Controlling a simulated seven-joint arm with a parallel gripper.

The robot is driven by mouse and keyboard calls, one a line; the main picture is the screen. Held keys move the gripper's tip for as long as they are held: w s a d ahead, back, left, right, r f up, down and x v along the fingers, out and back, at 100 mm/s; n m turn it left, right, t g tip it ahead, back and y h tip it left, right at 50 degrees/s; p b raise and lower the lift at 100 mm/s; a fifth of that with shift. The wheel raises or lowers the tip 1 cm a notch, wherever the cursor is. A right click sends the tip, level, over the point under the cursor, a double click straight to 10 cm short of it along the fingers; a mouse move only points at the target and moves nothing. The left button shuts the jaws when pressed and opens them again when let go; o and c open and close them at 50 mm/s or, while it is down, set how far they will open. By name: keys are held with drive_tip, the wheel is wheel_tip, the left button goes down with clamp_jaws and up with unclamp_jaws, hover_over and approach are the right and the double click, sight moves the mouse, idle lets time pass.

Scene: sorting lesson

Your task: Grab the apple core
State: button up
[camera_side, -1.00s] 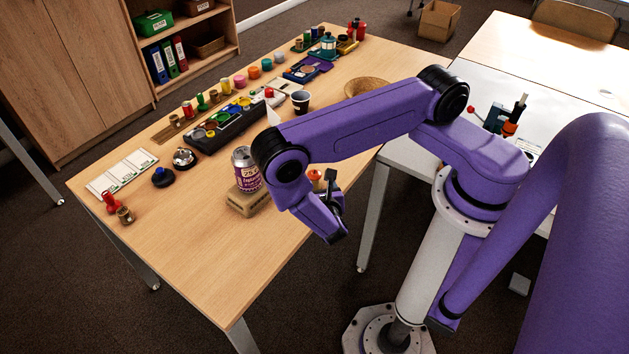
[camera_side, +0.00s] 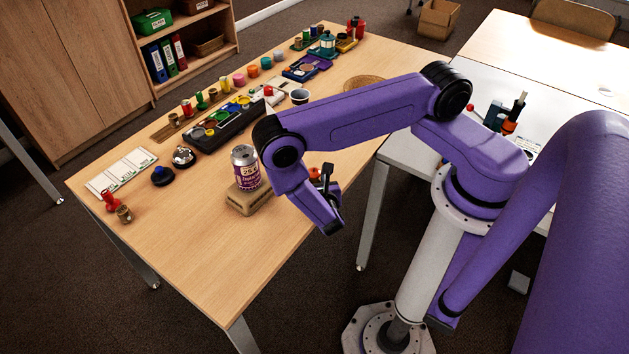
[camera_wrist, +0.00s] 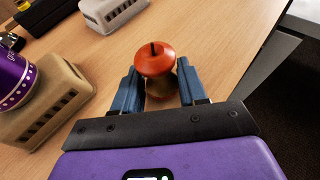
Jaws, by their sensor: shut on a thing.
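The apple core (camera_wrist: 155,62) has a red-orange top with a dark stem and a brownish, narrower lower part. In the wrist view it stands upright between the two blue fingers of my gripper (camera_wrist: 157,82), which is shut on it. In the side view only its orange top (camera_side: 314,173) shows beside my gripper (camera_side: 322,180), and the rest is hidden by the fingers. I cannot tell whether its base touches the table.
A purple can (camera_side: 246,168) stands on a tan block (camera_side: 242,199) left of my gripper; in the wrist view the block (camera_wrist: 50,105) is close to the left finger. A pale block (camera_wrist: 110,12) lies beyond. A black paint tray (camera_side: 228,131) is farther back. The table's edge is on the right.

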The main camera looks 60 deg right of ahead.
drive_tip(key=shift+r, duration=0.35)
wheel_tip(320, 180, up, 2)
drive_tip(key=s+r, duration=1)
drive_tip(key=s, duration=0.4)
drive_tip(key=shift+a, duration=0.2)
